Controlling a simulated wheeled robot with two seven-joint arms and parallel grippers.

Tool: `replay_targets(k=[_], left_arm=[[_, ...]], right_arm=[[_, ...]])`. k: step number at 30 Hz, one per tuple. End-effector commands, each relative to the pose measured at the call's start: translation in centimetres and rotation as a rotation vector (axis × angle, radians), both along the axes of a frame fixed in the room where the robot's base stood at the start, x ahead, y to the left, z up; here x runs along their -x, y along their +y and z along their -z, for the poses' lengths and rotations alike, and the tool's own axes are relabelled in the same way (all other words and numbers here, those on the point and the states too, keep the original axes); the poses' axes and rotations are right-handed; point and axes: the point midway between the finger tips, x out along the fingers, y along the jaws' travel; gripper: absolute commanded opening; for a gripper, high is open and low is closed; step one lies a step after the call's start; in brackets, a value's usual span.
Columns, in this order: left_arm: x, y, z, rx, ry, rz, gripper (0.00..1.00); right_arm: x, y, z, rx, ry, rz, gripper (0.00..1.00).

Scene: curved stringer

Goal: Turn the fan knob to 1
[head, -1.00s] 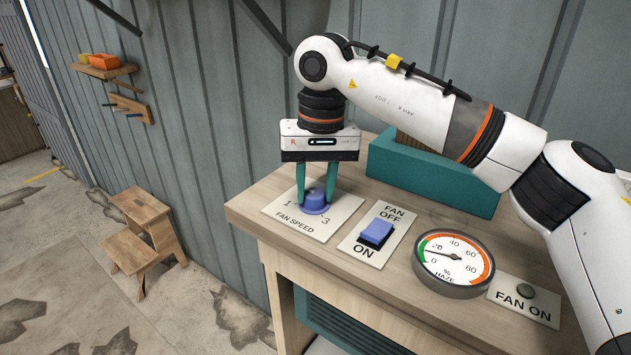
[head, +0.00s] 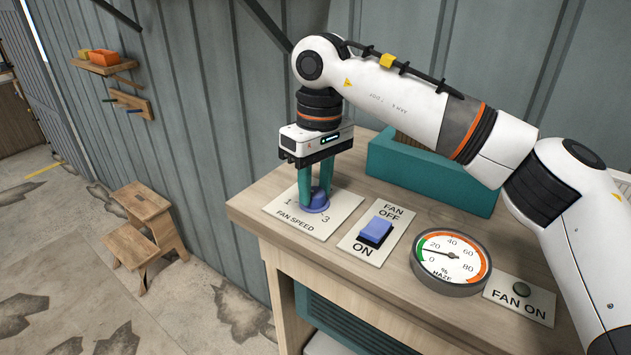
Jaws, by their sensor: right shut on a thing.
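The fan knob (head: 317,205) is blue and round, on a white plate (head: 299,224) marked FAN SPEED, with 1 at its left and 3 at its right in the head view. My right gripper (head: 315,200) points down and is shut on the knob, with a teal finger on each side of it. The fingers hide much of the knob, so I cannot tell which number it points to. My left gripper is not in view.
A blue rocker switch (head: 376,232) marked FAN OFF and ON sits right of the knob. A teal box (head: 420,172) stands behind. The wooden bench (head: 250,208) ends just left of the plate.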

Motion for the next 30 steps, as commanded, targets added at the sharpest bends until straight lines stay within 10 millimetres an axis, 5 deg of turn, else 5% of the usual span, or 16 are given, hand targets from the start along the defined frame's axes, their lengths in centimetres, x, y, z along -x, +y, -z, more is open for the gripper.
replay_targets(k=[13,14,17,30], left_arm=[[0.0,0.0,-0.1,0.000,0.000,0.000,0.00],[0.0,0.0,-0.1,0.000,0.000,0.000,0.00],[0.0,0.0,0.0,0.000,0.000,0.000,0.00],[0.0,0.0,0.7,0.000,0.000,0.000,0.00]], right_arm=[[-0.1,0.0,-0.3,-0.005,-0.007,-0.008,0.10],[-0.1,0.0,-0.3,-0.005,-0.007,-0.008,0.38],[-0.1,0.0,-0.2,-0.005,-0.005,-0.009,0.54],[-0.2,0.0,-1.2,-0.002,-0.005,-0.008,0.55]])
